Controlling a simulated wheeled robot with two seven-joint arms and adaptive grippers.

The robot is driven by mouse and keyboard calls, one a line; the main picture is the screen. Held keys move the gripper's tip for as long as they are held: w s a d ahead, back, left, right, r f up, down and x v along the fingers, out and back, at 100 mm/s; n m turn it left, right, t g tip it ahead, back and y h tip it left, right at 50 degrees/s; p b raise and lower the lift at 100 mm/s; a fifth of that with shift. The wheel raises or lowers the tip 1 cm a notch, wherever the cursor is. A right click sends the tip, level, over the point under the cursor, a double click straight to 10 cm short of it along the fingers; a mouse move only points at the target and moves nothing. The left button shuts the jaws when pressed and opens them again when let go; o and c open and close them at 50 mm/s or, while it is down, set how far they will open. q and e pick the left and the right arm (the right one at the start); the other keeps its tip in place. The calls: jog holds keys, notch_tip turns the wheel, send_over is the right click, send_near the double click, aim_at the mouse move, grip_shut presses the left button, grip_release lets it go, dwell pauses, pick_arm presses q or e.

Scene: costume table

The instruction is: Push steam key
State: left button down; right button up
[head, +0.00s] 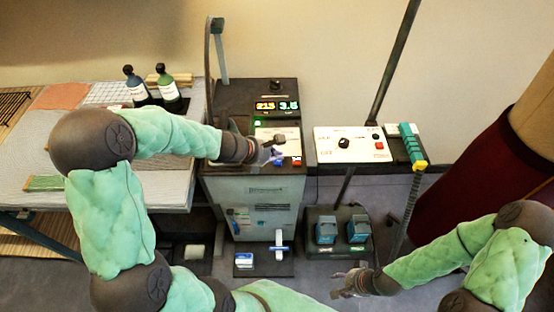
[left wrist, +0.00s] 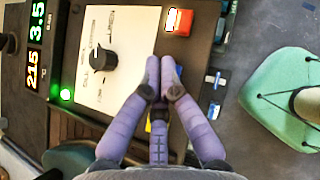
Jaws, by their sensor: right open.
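The control panel (head: 262,133) on the dark machine has a black knob (head: 279,139), a red key (head: 297,161) and a blue key (head: 278,163) near its front edge. The key labels are too small to read, so I cannot tell which is the steam key. My left gripper (head: 274,154) is over the panel's front, close to the blue key. In the left wrist view its fingertips (left wrist: 161,62) are together with nothing between them, below the red key (left wrist: 179,21); contact is unclear. My right gripper (head: 345,288) is open and empty, low at the right.
A lit display (head: 277,106) stands behind the panel, with a green lamp beside the knob. A second panel (head: 348,145) with a knob and red key is to the right. Bottles (head: 167,88) stand on the left table. A box with blue pedals (head: 326,230) is below.

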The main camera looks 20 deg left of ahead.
aim_at(276, 163)
pick_arm(q)
jog(key=shift+r, duration=0.1)
notch_tip(276, 163, up, 6)
jog(key=p, duration=0.5)
jog(key=shift+p, duration=0.4)
